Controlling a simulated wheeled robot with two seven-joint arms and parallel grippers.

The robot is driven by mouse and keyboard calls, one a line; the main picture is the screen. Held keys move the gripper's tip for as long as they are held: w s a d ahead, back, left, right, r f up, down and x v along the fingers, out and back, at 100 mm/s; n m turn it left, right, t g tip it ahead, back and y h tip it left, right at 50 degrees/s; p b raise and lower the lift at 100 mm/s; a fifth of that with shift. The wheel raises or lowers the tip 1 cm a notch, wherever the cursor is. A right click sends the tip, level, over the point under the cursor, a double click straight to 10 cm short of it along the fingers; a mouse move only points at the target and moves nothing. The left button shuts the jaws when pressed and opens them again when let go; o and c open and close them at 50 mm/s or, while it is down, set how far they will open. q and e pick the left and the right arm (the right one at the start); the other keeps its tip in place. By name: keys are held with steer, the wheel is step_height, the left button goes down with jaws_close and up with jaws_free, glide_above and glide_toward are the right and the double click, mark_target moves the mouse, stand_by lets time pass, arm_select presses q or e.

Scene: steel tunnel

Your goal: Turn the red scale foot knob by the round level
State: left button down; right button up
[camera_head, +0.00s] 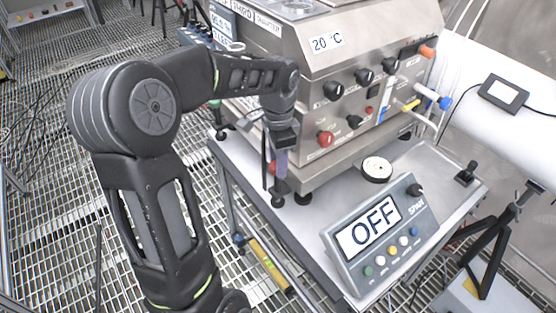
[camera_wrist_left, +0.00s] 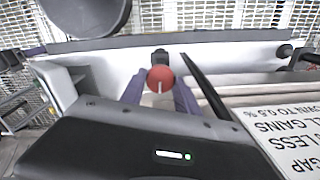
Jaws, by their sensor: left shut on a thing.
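The red scale foot knob (camera_wrist_left: 160,76), with a pale line on its face, sits between the two purple fingers of my left gripper (camera_wrist_left: 158,95) in the left wrist view. The fingers are shut on it. In the head view my left gripper (camera_head: 278,170) points down at the near left corner of the steel scale platform (camera_head: 312,212), in front of the machine. There the knob is mostly hidden by the fingers. A round disc with a pale face and dark rim (camera_head: 376,168), which looks like the round level, lies on the platform. My right gripper is not in view.
The steel machine (camera_head: 350,100) with several knobs and valves stands close behind my left gripper. The scale display (camera_head: 378,232) reads OFF. A white pipe (camera_head: 515,120) and a black stand (camera_head: 495,240) are at right. Grating floor (camera_head: 50,100) lies at left.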

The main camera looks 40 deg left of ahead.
arm_select(q)
steer(key=c, duration=0.9)
jaws_free()
step_height(320, 180, up, 8)
steer(key=shift+f+b, duration=0.1)
steer(key=shift+b, duration=0.25)
